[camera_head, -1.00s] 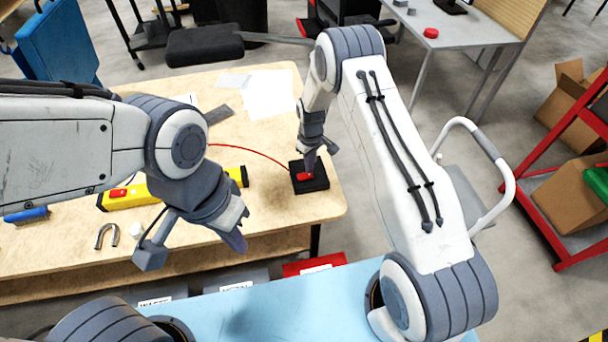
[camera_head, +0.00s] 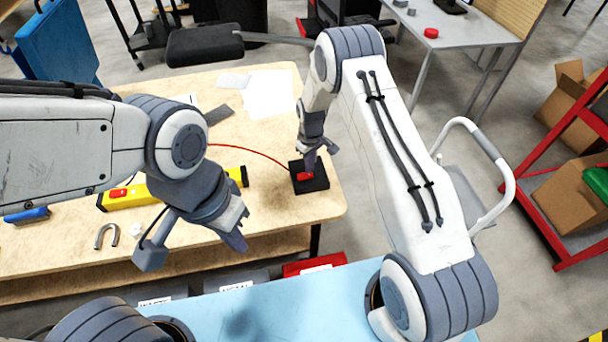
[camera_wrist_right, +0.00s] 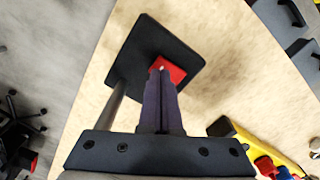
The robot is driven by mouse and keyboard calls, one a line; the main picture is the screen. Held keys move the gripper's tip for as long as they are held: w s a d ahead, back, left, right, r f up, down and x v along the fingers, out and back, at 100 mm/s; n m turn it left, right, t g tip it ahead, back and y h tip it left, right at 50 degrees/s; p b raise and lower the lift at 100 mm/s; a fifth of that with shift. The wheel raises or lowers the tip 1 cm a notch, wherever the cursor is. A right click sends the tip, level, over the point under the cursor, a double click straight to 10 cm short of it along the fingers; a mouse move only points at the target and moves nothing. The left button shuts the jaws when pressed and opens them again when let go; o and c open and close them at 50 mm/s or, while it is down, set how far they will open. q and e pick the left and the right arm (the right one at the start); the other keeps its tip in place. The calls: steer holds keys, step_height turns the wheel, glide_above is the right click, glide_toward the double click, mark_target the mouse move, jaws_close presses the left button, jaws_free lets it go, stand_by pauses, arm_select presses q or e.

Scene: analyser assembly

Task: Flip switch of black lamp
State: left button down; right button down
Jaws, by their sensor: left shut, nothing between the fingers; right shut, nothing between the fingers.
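The black lamp has a long dark head (camera_head: 205,45) reaching over the table and a square black base (camera_head: 319,185) near the table's right corner. A red switch (camera_head: 304,176) sits on the base. My right gripper (camera_head: 311,166) is shut and its fingertips are at the switch. In the right wrist view the shut fingertips (camera_wrist_right: 160,82) overlap the red switch (camera_wrist_right: 174,70) on the black base (camera_wrist_right: 150,50); whether they press it, I cannot tell. My left gripper (camera_head: 240,232) is shut and empty, over the table's front edge, away from the lamp.
A red cable (camera_head: 245,149) runs across the wooden table (camera_head: 270,205) to the base. A yellow level-like bar (camera_head: 165,190) and a grey horseshoe-shaped piece (camera_head: 106,236) lie at the left. White papers (camera_head: 268,92) lie at the back.

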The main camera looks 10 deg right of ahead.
steer(key=shift+f+b, duration=0.8)
steer(key=shift+f, duration=0.2)
stand_by(0.6)
steer(key=shift+r, duration=0.1)
steer(key=shift+r+p, duration=2.15)
steer(key=shift+r, duration=1.25)
